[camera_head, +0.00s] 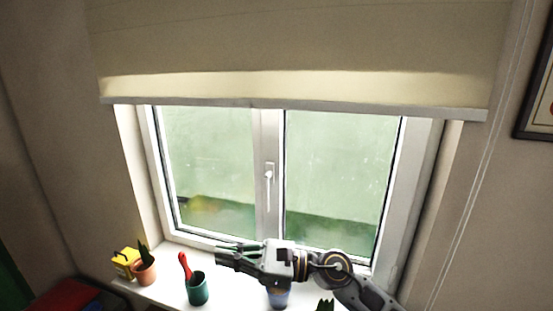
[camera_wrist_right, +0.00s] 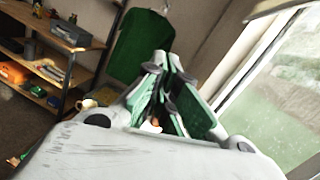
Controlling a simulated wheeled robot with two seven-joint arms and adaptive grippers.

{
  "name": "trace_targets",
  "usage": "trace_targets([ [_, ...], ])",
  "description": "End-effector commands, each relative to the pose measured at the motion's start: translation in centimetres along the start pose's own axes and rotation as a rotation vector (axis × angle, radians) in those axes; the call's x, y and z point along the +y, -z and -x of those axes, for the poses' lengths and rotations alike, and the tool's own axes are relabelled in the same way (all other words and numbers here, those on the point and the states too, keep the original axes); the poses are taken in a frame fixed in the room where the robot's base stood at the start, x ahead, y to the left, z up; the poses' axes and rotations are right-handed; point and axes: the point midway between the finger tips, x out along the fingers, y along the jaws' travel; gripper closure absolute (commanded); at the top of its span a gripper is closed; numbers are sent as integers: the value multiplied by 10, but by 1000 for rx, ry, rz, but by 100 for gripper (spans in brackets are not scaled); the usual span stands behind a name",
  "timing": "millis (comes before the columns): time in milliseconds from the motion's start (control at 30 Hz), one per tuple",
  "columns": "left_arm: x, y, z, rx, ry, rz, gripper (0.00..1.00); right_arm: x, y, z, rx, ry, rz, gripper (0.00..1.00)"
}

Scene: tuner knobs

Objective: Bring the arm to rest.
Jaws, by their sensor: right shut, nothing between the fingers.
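My right arm comes in from the lower right in the head view. Its gripper (camera_head: 222,253) is above the white windowsill (camera_head: 172,288), in front of the lower window frame, and points left. In the right wrist view the green-padded fingers (camera_wrist_right: 165,62) are close together with nothing held between them. My left gripper is in neither view.
On the sill stand a yellow object (camera_head: 124,263), a terracotta pot (camera_head: 145,273), a teal cup (camera_head: 198,289) with a red-handled item, and a blue pot (camera_head: 278,298) below my right wrist. A wooden shelf (camera_wrist_right: 45,70) and green garment (camera_wrist_right: 140,45) show in the wrist view.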

Motion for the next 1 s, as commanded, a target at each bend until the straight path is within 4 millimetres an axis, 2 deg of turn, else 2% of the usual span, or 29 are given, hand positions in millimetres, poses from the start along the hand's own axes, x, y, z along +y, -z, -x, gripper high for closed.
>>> trace_targets([
  [200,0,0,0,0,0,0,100,-26,-30,12,-191,181,-257,100],
  [500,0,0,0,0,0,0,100,-70,-45,54,-445,426,-627,100],
  [767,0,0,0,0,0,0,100,-102,-31,106,-662,636,-953,100],
  [1000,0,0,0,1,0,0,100,-118,3,161,-862,832,-1251,100],
])
